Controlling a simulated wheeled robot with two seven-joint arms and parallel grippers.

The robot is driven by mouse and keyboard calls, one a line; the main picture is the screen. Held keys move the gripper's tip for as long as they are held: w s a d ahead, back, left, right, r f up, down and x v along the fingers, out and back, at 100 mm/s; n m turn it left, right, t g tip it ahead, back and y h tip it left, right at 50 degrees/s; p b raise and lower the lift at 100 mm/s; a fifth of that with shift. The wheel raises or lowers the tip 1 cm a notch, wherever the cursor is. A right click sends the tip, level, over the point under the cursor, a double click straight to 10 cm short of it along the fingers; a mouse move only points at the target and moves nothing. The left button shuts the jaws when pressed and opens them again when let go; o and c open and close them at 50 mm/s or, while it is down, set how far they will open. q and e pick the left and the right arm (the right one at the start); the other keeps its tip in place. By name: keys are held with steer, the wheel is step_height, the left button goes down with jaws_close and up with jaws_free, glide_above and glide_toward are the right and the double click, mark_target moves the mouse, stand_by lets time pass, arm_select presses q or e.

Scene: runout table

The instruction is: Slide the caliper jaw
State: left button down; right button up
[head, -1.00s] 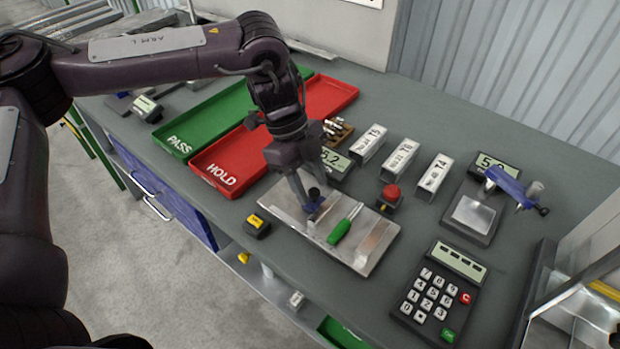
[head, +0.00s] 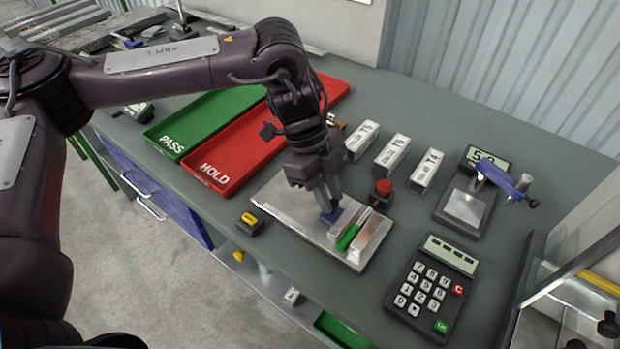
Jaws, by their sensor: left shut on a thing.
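The caliper plate (head: 283,200) is a flat silver base near the table's front edge. A metal sliding jaw (head: 346,221) and a fixed metal block (head: 371,239) stand at its right end. A green part (head: 350,237) lies between them, with little or no gap visible to the sliding jaw. My right gripper is not in view.
Red HOLD (head: 230,160) and green PASS (head: 195,125) trays lie left. A red button (head: 383,188) and white blocks (head: 392,155) stand close behind the plate. A keypad (head: 432,287) and a gauge with display (head: 470,205) are at right. A yellow-topped box (head: 250,223) sits left of the plate.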

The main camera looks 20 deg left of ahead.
arm_select(q)
steer(key=shift+s+d, duration=0.1)
steer(key=shift+d, duration=0.2)
steer(key=c, duration=1.3)
jaws_free()
steer(key=shift+o, duration=0.2)
steer(key=shift+a+r, duration=0.25)
steer(key=shift+r, duration=0.3)
steer(key=v, duration=0.6)
steer(key=shift+r+b, duration=0.35)
